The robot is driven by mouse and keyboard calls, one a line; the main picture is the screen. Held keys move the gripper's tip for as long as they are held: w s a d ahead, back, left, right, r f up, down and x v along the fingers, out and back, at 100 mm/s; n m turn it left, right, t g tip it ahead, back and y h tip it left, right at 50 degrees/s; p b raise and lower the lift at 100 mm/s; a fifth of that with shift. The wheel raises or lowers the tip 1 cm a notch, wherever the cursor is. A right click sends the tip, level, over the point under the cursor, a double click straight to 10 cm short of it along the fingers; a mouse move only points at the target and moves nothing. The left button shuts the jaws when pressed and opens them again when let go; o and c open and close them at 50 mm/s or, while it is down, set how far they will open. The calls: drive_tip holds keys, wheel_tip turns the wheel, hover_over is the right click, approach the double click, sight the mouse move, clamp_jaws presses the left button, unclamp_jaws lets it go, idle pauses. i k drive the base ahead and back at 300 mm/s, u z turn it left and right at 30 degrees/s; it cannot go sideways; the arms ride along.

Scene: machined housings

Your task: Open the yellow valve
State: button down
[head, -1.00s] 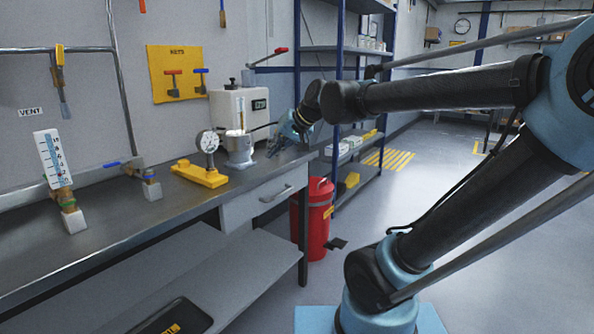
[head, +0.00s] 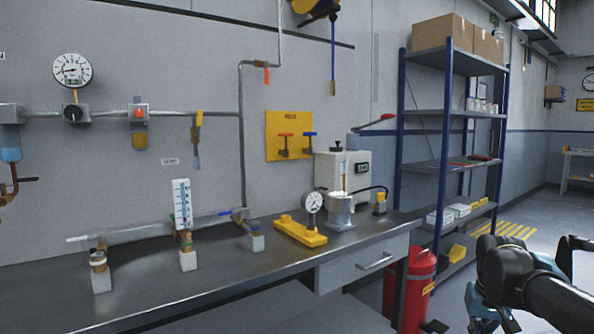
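A valve with a yellow handle (head: 199,118) sits on the horizontal wall pipe in the left half of the head view, above and right of the VENT label. Its handle stands about upright, and a short grey outlet (head: 196,160) hangs below it. My gripper (head: 481,308) is at the lower right, beyond the bench's right end and far from this valve. It is partly hidden by my dark wrist and cut by the frame edge. Its fingers are too unclear to tell open from shut, and I see nothing held.
Open floor lies at right.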

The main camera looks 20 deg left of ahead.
sight(200, 113)
drive_tip(key=u, duration=1.2)
drive_tip(key=k, duration=0.5)
drive_tip(key=u, duration=0.1)
drive_tip(key=i, duration=0.5)
drive_tip(key=z, duration=0.05)
